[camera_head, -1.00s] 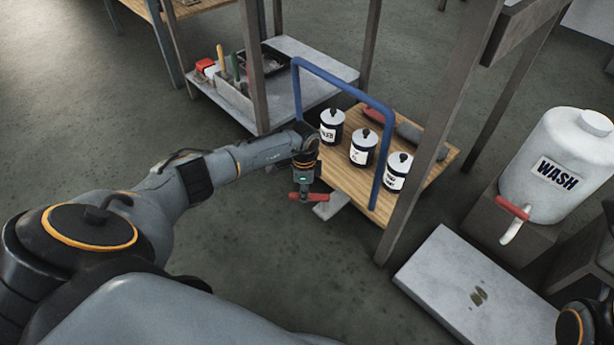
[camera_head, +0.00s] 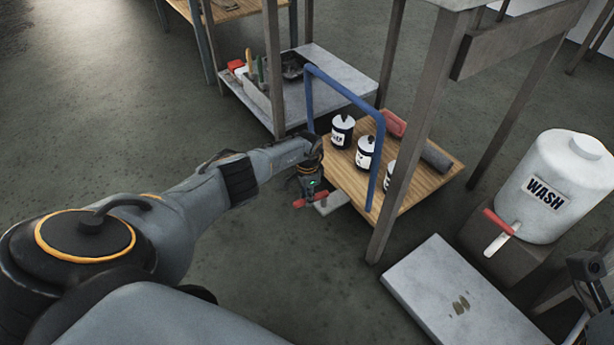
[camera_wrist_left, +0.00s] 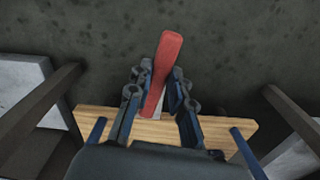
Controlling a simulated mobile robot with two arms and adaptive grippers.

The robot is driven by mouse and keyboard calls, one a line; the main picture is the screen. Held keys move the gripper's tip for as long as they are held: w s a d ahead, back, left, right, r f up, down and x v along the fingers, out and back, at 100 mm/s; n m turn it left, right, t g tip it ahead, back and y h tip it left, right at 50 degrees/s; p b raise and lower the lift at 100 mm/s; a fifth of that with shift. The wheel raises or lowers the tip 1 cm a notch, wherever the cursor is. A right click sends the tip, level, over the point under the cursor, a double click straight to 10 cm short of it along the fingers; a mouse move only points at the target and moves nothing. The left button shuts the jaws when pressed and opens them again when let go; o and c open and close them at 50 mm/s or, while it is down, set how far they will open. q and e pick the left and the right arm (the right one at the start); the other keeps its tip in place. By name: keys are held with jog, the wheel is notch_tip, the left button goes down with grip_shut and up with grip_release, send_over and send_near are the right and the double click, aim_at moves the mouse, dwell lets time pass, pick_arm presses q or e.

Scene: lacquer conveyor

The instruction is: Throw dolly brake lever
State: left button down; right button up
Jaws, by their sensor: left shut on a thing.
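The dolly (camera_head: 410,197) has a wooden deck and a blue push handle (camera_head: 345,88). The red brake lever (camera_head: 302,203) is low at its near left side, beside a small pale plate. In the left wrist view the red lever (camera_wrist_left: 165,62) stands tilted between the fingers. My left gripper (camera_head: 311,196) is shut on the lever, with a finger on each side of it in the wrist view (camera_wrist_left: 158,92). The lever's lower end is partly hidden by the gripper. Part of my right arm shows at the lower right edge; its fingertips cannot be made out clearly.
White labelled canisters (camera_head: 342,131), a red item and a grey roll (camera_head: 424,152) stand on the deck. Table legs (camera_head: 412,150) rise close by the dolly. A white WASH tank (camera_head: 548,185) and a low grey slab (camera_head: 455,305) are at right.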

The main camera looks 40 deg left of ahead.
pick_arm(q)
jog(key=shift+w+d, duration=0.1)
dwell(0.3)
jog(key=c, duration=1.2)
grip_release()
jog(key=shift+r, duration=0.25)
notch_tip(320, 180, up, 12)
jog(key=shift+f, duration=0.2)
